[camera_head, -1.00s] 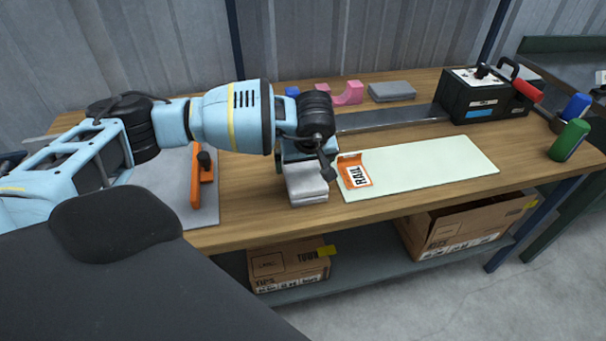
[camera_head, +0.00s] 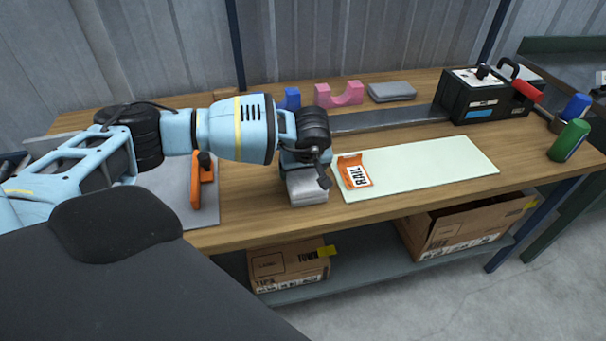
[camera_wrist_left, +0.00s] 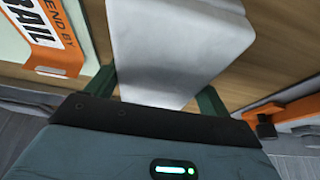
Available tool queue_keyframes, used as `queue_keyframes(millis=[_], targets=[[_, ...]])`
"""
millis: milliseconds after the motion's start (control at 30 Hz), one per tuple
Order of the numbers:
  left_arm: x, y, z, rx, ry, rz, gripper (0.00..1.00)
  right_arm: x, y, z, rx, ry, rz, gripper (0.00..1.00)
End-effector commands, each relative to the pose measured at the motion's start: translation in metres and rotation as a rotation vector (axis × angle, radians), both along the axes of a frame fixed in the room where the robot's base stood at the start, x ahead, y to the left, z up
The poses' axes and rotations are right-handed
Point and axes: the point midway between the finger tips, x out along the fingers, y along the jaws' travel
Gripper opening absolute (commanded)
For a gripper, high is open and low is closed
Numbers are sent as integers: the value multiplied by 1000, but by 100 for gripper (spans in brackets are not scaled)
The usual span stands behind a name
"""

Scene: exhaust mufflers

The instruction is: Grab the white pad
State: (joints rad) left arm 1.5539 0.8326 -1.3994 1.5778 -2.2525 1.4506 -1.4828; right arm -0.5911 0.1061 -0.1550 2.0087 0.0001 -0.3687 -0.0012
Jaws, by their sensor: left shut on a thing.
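The white pad (camera_head: 307,188) lies at the front middle of the wooden workbench, just left of the pale green mat. It looks like a folded, light grey-white block. My left gripper (camera_head: 303,172) is over it, pointing down. In the left wrist view the white pad (camera_wrist_left: 170,45) fills the middle, between the two green fingers of the left gripper (camera_wrist_left: 157,92), which is shut on it. The arm hides the pad's far part in the head view. My right gripper is not in view.
The pale green mat (camera_head: 430,165) with an orange RAIL label (camera_head: 354,172) is right of the pad. An orange-handled tool (camera_head: 196,185) lies left on a grey sheet. Behind are a pink cradle (camera_head: 338,95), a grey pad (camera_head: 391,91) and a black box (camera_head: 480,98).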

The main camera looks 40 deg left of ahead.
Motion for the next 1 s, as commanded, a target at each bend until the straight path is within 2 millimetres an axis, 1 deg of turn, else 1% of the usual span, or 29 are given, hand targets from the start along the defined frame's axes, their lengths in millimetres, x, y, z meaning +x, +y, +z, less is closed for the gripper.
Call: queue_keyframes(millis=[167,333,467,567,633,767,1000], targets=[[0,0,1,0,0,0,60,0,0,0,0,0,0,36],[0,0,8,-1,-1,1,60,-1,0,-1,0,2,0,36],[1,0,22,-1,-4,1,60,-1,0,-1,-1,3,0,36],[1,0,38,-1,-4,0,60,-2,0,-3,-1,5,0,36],[-13,8,36,0,2,1,60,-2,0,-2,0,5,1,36],[-41,20,39,1,1,1,60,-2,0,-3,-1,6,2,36],[-96,45,43,2,3,2,60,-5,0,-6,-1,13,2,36]])
